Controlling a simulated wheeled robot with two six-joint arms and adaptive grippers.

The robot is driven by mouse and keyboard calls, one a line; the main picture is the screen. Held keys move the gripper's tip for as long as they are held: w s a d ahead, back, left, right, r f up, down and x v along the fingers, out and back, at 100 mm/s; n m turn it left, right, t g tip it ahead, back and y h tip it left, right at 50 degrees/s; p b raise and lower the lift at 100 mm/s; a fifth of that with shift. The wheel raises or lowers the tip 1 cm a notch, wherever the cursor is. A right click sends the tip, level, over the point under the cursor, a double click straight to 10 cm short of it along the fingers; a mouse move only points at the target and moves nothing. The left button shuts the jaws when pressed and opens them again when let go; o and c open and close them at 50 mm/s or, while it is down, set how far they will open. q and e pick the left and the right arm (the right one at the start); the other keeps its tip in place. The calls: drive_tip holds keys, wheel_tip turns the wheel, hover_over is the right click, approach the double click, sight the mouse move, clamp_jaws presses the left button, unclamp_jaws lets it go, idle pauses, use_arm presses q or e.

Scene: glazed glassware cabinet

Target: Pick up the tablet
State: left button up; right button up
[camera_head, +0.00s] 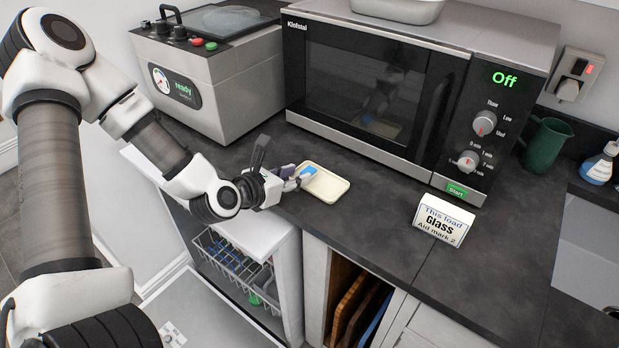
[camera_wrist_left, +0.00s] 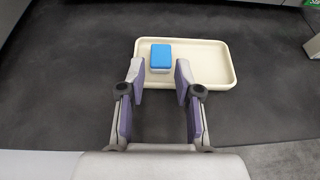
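The tablet (camera_wrist_left: 160,58) is a small block with a blue top and white lower part. It sits at the left part of a cream tray (camera_wrist_left: 208,62) in the left wrist view. In the head view the tablet (camera_head: 307,171) shows at the left side of the tray (camera_head: 332,189). My left gripper (camera_head: 299,180) reaches the tray from the left. In the left wrist view it (camera_wrist_left: 159,76) is open, with one fingertip on each side of the tablet's near part and gaps beside it. My right gripper is not in view.
A microwave (camera_head: 365,80) reading "Off" stands behind the tray. A grey machine (camera_head: 210,85) reading "ready" stands behind my left arm. A "Glass" sign (camera_head: 444,220) stands to the right. An open dishwasher with a rack (camera_head: 235,262) is below. The dark counter around the tray is clear.

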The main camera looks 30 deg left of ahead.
use_arm(q)
drive_tip(key=x, duration=0.3)
drive_tip(key=shift+w+d+f, duration=0.15)
drive_tip(key=shift+f, duration=0.1)
drive_tip(key=c, duration=0.5)
drive_tip(key=shift+r, duration=0.1)
